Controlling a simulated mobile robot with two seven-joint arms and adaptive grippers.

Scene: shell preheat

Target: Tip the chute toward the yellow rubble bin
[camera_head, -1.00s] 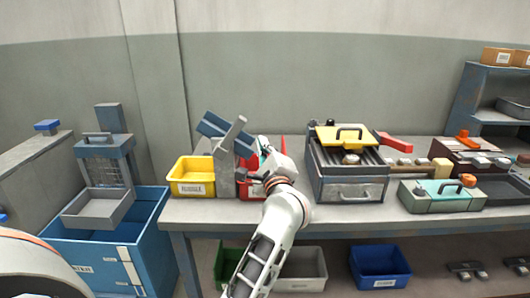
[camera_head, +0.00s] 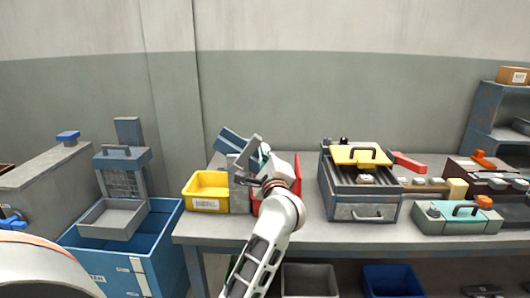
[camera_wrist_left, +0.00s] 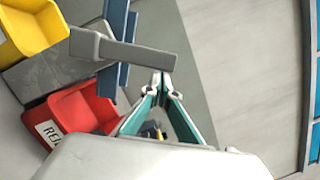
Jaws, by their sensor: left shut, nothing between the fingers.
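The blue-grey chute (camera_head: 233,140) sits on a grey stand (camera_head: 239,197) on the bench, tilted with its raised end to the left in the head view. The yellow rubble bin (camera_head: 208,190) stands just left of the stand, and a red bin (camera_head: 266,205) stands to its right, partly hidden by my arm. My left gripper (camera_head: 262,158) is at the chute's right side, above the red bin. In the left wrist view its teal fingers (camera_wrist_left: 161,92) meet at the tips, shut and empty, close to the chute (camera_wrist_left: 122,60) and its grey bar (camera_wrist_left: 125,48). Contact cannot be told.
A grey machine with a yellow handled plate (camera_head: 361,155) stands right of the bins, with a teal box (camera_head: 455,217) farther right. A blue crate (camera_head: 160,245) with a grey tray is at left. Bins sit below the bench. The wall behind is clear.

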